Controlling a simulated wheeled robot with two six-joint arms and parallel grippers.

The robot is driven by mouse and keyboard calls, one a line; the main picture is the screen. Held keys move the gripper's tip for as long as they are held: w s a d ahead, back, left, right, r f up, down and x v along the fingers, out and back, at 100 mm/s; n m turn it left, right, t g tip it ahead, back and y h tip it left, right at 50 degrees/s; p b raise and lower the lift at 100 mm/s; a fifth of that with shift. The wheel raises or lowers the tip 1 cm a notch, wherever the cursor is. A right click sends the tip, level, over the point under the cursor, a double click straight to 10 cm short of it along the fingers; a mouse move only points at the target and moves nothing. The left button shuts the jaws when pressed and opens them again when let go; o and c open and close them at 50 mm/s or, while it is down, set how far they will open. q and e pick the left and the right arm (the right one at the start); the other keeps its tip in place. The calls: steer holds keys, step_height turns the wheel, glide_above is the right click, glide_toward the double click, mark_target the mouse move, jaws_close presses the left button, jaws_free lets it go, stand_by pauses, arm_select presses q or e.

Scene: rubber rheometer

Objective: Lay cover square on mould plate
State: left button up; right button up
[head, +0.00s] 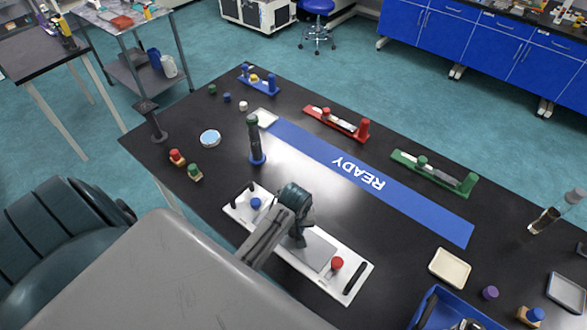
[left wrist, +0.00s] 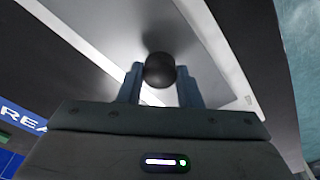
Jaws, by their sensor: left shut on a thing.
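A long white plate (head: 352,268) with a black handle at each end lies on the black table. It carries a blue knob (head: 256,203) and a red knob (head: 337,263). A grey square cover (head: 319,251) is over its middle, partly hidden by my left arm. My left gripper (head: 298,241) is low over the cover. In the left wrist view, its blue fingers (left wrist: 160,84) are shut on a round black knob (left wrist: 160,69) above a pale flat surface. I cannot tell whether the cover touches what is under it. My right gripper is not in view.
A green-topped post (head: 254,140) stands behind the white plate, beside the blue READY strip (head: 360,178). Red (head: 338,123) and green (head: 432,172) racks lie beyond. A beige tray (head: 449,267) and blue bin (head: 440,305) are at right. Small capped pieces (head: 195,172) stand left.

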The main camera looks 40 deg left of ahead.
arm_select(q)
steer(key=shift+f, duration=0.15)
steer(key=o, duration=0.9)
steer(key=shift+o, duration=1)
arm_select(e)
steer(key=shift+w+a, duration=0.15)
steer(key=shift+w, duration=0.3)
